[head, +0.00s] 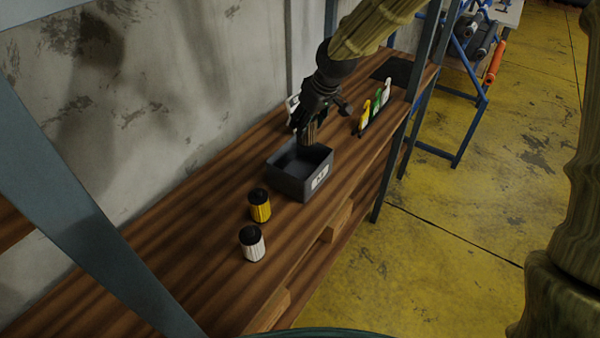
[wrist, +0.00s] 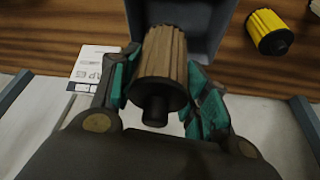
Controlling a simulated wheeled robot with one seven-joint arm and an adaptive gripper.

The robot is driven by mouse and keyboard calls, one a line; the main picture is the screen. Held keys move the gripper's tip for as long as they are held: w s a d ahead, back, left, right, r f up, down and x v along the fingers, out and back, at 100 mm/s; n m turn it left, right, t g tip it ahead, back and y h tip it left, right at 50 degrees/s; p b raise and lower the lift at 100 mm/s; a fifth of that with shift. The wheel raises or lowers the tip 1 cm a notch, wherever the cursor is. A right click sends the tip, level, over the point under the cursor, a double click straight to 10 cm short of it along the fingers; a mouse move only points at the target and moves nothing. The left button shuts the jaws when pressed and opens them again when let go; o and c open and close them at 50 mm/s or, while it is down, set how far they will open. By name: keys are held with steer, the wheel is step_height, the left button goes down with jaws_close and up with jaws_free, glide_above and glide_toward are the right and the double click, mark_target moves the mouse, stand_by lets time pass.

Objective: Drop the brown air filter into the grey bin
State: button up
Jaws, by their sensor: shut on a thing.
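The brown air filter (wrist: 164,58) is a ribbed cylinder with a dark cap, between the teal-padded fingers of my gripper (wrist: 160,85). My gripper is shut on it. In the head view my gripper (head: 312,120) is at the back of the grey bin (head: 290,185), with the brown filter (head: 311,133) hanging down over the bin's opening. The grey bin is an open box with a white label on its front, standing on the wooden shelf. In the wrist view the bin (wrist: 205,30) lies beyond the filter. I cannot tell whether the filter's lower end is below the rim.
A yellow filter (head: 260,206) and a white filter (head: 252,244) stand on the shelf (head: 180,250) in front of the bin. Yellow, green and white items (head: 375,105) stand in a row to its right. A white card (wrist: 94,66) lies near my gripper. Metal posts frame the shelf.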

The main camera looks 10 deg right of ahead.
steer(key=x, duration=0.1)
steer(key=b+x, duration=0.1)
steer(key=x, duration=0.1)
steer(key=shift+d+f, duration=0.15)
steer(key=shift+d, duration=0.15)
steer(key=shift+s+f+b, duration=0.15)
steer(key=shift+f+b, duration=0.05)
steer(key=shift+b, duration=0.2)
steer(key=shift+s, duration=0.3)
steer(key=shift+w+f, duration=0.15)
steer(key=shift+w, duration=0.05)
steer(key=o, duration=1.1)
steer(key=shift+s, duration=0.1)
steer(key=v, duration=1.2)
